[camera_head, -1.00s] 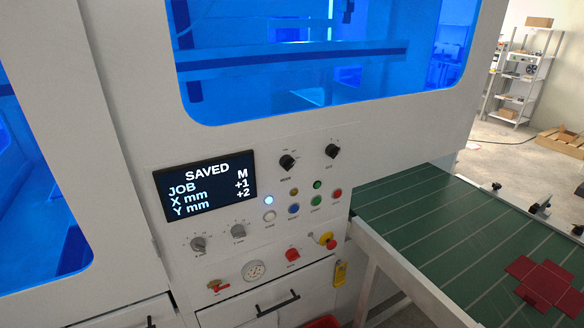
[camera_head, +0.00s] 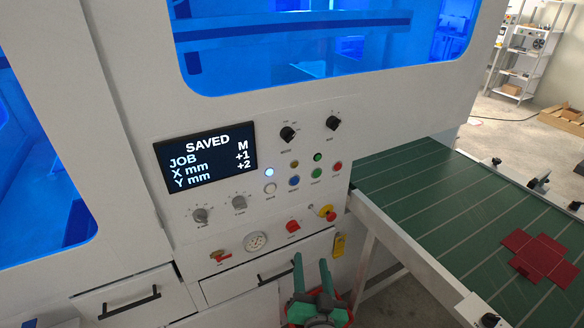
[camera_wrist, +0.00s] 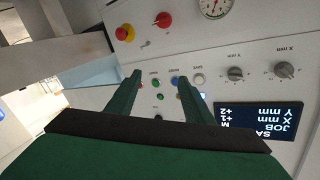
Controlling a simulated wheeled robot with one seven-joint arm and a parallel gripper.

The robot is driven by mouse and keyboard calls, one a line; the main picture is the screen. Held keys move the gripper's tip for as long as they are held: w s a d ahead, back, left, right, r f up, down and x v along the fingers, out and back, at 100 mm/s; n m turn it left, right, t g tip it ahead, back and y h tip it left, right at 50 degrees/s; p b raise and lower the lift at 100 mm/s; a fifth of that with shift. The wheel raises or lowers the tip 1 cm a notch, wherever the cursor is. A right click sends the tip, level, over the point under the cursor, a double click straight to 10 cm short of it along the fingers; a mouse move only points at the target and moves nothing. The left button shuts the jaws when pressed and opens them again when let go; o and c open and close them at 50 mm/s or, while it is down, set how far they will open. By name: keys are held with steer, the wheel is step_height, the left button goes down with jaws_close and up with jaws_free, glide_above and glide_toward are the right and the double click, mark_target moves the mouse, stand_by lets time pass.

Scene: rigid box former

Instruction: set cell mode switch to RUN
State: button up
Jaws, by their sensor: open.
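Two black rotary switches, a left one (camera_head: 287,133) and a right one (camera_head: 333,123), sit at the top of the white control panel in the head view. Their labels are too small to read, so I cannot tell which is the cell mode switch or where it points. My gripper (camera_head: 311,261) is open and empty, low in front of the panel, below the switches and apart from them. In the wrist view, which looks upside down, its green fingers (camera_wrist: 158,78) point at the panel with small buttons between them.
The display (camera_head: 205,160) reads SAVED, JOB M, X mm +1, Y mm +2. Below are two grey knobs, a gauge (camera_head: 256,242), a red knob (camera_head: 293,226) and a red emergency stop (camera_head: 328,212). Drawer handles stick out below. A green conveyor (camera_head: 440,200) with a red cross-shaped blank (camera_head: 540,256) stands right.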

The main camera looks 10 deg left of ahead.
steer(key=w+r+n+y, duration=0.1)
steer(key=w+r+y, duration=0.1)
steer(key=w+r, duration=0.35)
steer(key=w+r+n+y, duration=0.1)
steer(key=w+r+n, duration=0.1)
steer(key=r, duration=0.6)
steer(key=n+g+y, duration=0.2)
steer(key=n+y, duration=0.1)
steer(key=n, duration=0.1)
glide_toward(291, 138)
steer(key=x, duration=0.9)
steer(key=shift+w, duration=0.1)
steer(key=c, duration=1)
steer(key=shift+c, duration=0.2)
